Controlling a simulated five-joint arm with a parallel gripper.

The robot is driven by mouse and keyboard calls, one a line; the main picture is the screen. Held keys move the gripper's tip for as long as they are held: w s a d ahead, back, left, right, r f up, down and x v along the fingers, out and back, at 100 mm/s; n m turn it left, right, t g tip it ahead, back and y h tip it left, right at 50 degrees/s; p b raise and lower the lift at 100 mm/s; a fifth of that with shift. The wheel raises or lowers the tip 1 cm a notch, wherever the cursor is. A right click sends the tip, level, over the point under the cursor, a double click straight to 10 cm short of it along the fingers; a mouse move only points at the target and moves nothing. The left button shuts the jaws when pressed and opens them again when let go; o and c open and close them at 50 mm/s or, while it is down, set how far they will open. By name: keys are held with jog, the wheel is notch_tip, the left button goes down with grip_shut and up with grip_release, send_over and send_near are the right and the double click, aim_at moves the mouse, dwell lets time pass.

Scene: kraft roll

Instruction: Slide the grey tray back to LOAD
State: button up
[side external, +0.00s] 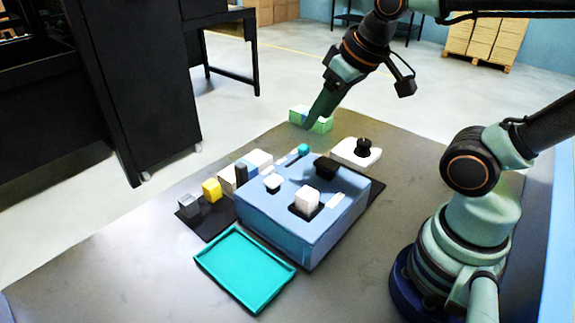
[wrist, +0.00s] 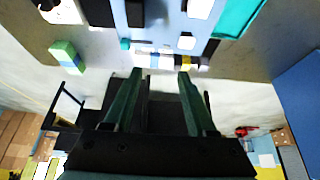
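I cannot clearly make out a grey tray or a LOAD marking. A blue box (side external: 285,225) stands mid-table; it also shows at the top of the wrist view (wrist: 165,18). On its top, a white cube (side external: 307,199) sits on a small dark square, with a black block (side external: 326,167) behind and a pale label (side external: 335,201) beside it. A white knob (side external: 272,183) and a teal knob (side external: 304,150) are near its left and far edges. My gripper (side external: 308,124) is beyond the box, by a green-and-white block. In the wrist view its fingers (wrist: 160,73) are apart and empty.
The green-and-white block (side external: 323,125) is close to my fingers. A teal tray (side external: 245,269) lies in front of the box. A yellow cube (side external: 211,190) and grey cube (side external: 188,206) stand left. A white plate with a black knob (side external: 363,147) lies behind. The left front table is clear.

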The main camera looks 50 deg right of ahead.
jog(key=w+a+g, duration=0.3)
jog(key=w, duration=0.6)
jog(key=g, duration=0.2)
send_over(242, 177)
jog(key=w+d, duration=0.1)
notch_tip(242, 177, down, 8)
jog(key=shift+d+r, duration=0.1)
jog(key=shift+r, duration=0.05)
jog(key=shift+w+f+g, duration=0.15)
jog(key=shift+f+g, duration=0.15)
jog(key=shift+f, duration=0.1)
notch_tip(242, 177, down, 12)
jog(key=shift+r, duration=0.1)
grip_shut()
dwell(0.5)
